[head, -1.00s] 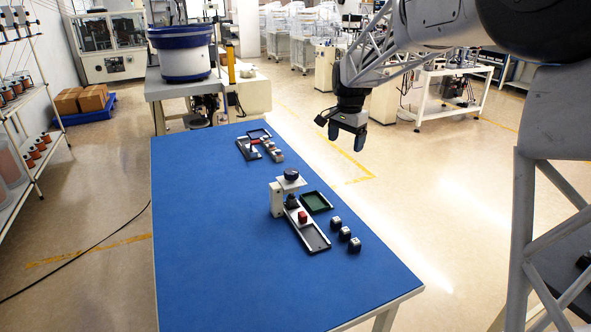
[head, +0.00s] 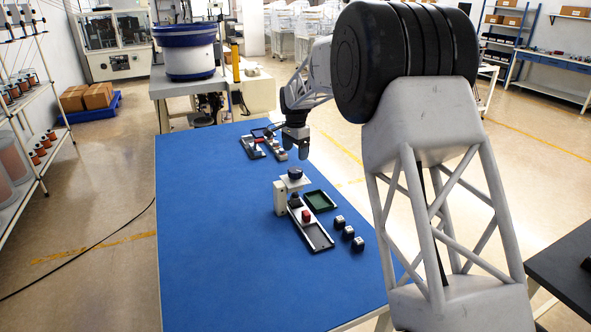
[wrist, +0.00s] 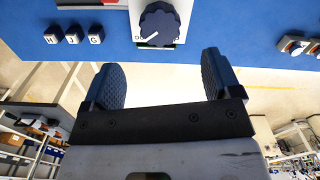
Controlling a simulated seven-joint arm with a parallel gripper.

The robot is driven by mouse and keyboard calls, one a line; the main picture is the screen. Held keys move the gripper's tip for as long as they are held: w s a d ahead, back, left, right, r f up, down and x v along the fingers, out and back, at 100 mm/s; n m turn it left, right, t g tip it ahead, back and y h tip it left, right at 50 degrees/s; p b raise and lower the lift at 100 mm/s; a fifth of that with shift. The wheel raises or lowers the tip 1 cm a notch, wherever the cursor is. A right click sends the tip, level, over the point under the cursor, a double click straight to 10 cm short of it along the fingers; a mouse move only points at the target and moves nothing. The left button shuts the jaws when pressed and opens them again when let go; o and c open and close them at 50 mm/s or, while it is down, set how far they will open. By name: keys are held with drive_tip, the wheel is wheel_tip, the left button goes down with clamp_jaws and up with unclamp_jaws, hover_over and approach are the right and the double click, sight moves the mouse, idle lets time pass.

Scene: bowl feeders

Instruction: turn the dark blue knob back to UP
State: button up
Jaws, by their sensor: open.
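The dark blue knob (head: 295,173) sits on top of a white press-like stand (head: 280,198) on the blue table. In the wrist view the knob (wrist: 159,22) is near the top edge, on a white plate. Its white pointer line points to the lower left, towards partly hidden lettering that seems to start "DO". My gripper (head: 298,150) is over the table, beyond the knob and above it in the head view. In the wrist view my gripper (wrist: 163,68) has its two dark fingers wide apart with nothing between them. The knob is apart from both fingers.
A grey tray (head: 320,238) with a red block (head: 305,215) lies before the stand, beside a green tray (head: 333,205). Black lettered cubes (wrist: 73,34) stand to the right in the head view. Another fixture (head: 250,148) is at the far end. The table's left side is clear.

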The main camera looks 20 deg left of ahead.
sight(296, 170)
drive_tip(key=shift+f, duration=0.1)
idle(0.3)
drive_tip(key=shift+f, duration=3.85)
drive_tip(key=c, duration=0.9)
drive_tip(key=shift+c, duration=0.2)
